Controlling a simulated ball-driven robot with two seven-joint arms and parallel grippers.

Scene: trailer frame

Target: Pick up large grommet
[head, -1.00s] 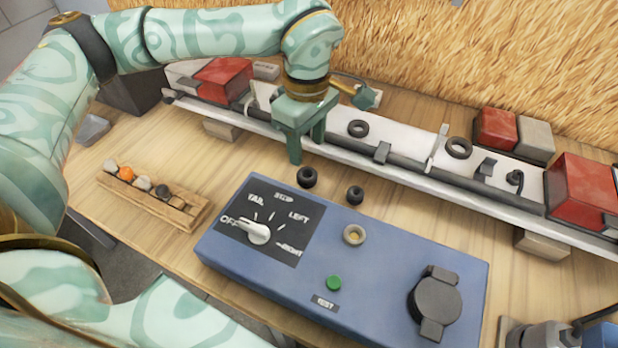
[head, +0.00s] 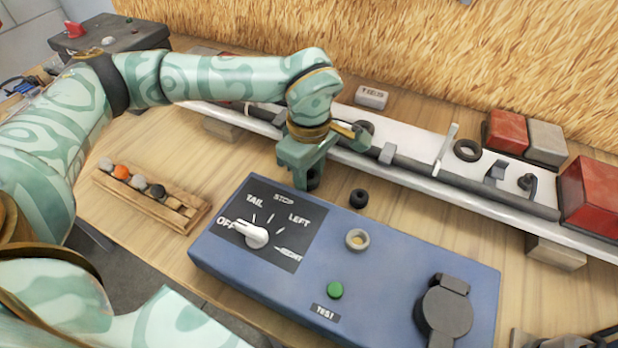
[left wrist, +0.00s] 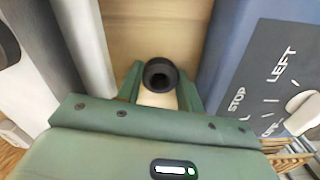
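A large black grommet (head: 314,181) stands on the wooden table just behind the blue test box, partly hidden by my left gripper (head: 305,182) in the head view. In the left wrist view the grommet (left wrist: 160,75) shows its round hole and sits between the two green fingers. The fingers are open, one on each side of it, with narrow gaps. A smaller black grommet (head: 358,198) stands to the right, close to the box. My right gripper is not in view.
The blue box (head: 400,270) with a dial (head: 252,234) lies in front of the grommets. Behind runs the white trailer rail (head: 405,170) with a dark tube and black rings (head: 467,150). A wooden holder (head: 150,197) with several small balls is at left.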

